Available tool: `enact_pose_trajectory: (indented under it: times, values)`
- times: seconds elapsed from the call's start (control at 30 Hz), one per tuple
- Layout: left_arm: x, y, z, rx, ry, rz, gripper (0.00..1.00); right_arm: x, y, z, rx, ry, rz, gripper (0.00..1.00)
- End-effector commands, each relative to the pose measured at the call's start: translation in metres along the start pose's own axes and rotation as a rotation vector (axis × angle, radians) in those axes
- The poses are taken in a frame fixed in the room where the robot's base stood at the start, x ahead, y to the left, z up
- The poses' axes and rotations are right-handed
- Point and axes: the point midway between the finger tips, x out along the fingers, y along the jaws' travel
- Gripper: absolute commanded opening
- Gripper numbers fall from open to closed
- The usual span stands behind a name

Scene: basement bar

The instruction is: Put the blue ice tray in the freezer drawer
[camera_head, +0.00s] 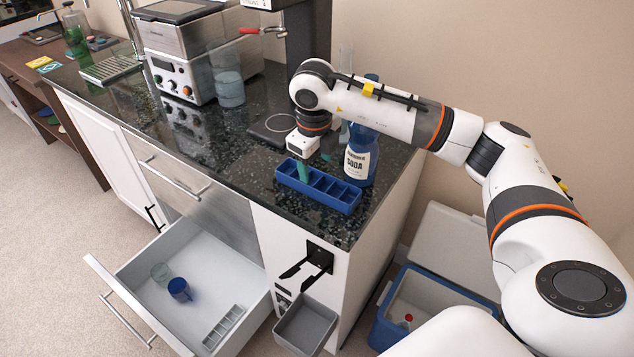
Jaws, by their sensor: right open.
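The blue ice tray (318,187) lies on the dark speckled countertop near its front right corner, its open compartments facing up. My right gripper (304,172) points down at the tray's back left end. It is open, with a teal finger close to the tray's edge; I cannot tell whether it touches. The freezer drawer (222,258) below the counter is pulled open. A blue cup (179,289), a clear glass (160,272) and a pale ice tray (223,327) are inside it. My left gripper is not in view.
A blue soda bottle (361,158) stands just right of the ice tray. A black two-pronged bracket (311,262) and a grey bin (305,325) stick out from the cabinet front. A coffee machine (188,60) stands at the back left. A cooler (425,300) is on the floor.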

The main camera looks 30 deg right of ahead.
Motion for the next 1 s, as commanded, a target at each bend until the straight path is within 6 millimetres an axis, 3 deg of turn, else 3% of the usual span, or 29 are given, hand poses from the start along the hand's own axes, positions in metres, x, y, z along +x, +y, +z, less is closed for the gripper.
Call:
enact_pose_trajectory:
  times: [0.17,0.5,0.77,1.0]
  values:
    - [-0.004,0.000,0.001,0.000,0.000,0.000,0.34,0.011,0.000,0.001,0.001,-0.001,-0.001,0.61]
    - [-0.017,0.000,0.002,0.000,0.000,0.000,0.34,0.056,-0.002,0.006,0.000,0.000,-0.002,0.61]
    - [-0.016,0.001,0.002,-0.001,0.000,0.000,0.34,0.059,-0.002,0.006,-0.001,0.002,-0.001,0.61]
    - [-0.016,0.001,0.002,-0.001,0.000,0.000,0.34,0.059,-0.002,0.006,0.000,0.002,-0.001,0.28]
